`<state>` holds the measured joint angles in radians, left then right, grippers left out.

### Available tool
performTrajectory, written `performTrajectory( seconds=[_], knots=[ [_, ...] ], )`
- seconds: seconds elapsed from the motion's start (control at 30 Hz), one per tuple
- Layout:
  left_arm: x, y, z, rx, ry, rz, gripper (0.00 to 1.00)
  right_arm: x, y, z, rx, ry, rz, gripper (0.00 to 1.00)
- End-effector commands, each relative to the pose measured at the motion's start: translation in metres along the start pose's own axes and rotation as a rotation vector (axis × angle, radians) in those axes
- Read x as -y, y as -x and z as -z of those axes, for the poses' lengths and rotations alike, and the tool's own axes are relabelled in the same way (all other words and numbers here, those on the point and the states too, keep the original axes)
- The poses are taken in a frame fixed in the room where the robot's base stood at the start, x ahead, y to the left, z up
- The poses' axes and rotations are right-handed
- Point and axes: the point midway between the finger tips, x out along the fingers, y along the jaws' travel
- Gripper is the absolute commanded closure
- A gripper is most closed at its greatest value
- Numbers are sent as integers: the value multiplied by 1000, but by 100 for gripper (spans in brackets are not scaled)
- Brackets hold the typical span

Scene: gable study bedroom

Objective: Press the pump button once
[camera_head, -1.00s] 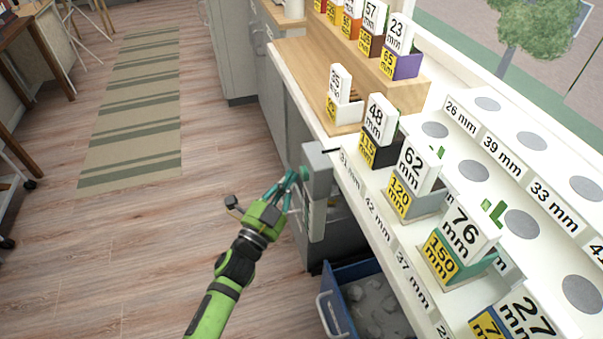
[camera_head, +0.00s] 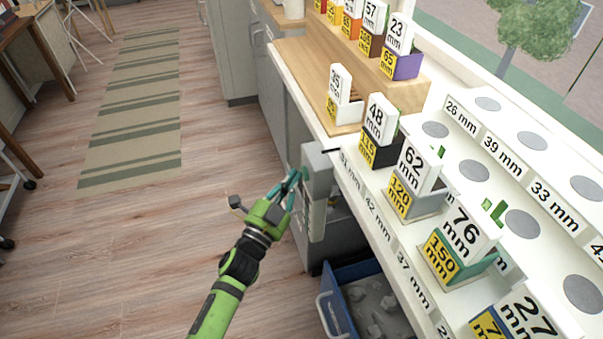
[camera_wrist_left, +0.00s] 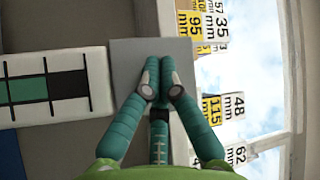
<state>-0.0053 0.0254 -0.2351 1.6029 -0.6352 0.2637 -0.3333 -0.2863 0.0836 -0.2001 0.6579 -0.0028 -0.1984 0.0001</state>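A grey box (camera_head: 318,178) with a pale front is fixed at the counter's front edge in the head view. My left gripper (camera_head: 294,178) is at the upper part of that front, with its teal fingertips close together. In the left wrist view, the gripper (camera_wrist_left: 158,64) points its closed fingertips at a plain grey square face (camera_wrist_left: 122,62), with nothing visible between them. I cannot tell whether they touch it. A white panel with a green and black marked strip (camera_wrist_left: 45,88) lies left of the square. I cannot pick out the pump button separately; fingers cover part of the face. My right gripper is out of view.
The white counter (camera_head: 372,190) on the right holds several numbered blocks, such as the 48 mm one (camera_head: 380,120), and round grey discs. An open blue drawer (camera_head: 352,270) with grey lumps is below the box.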

Motion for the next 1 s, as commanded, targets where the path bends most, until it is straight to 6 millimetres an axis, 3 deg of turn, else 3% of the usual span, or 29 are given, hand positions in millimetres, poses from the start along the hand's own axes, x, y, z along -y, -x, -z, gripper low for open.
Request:
performTrajectory(
  seconds=[0.6,1.0],
  knots=[
    [-1,-3,2,-2,0,1,100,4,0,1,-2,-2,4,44],
    [8,10,-7,0,-1,0,100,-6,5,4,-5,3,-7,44]
  ],
)
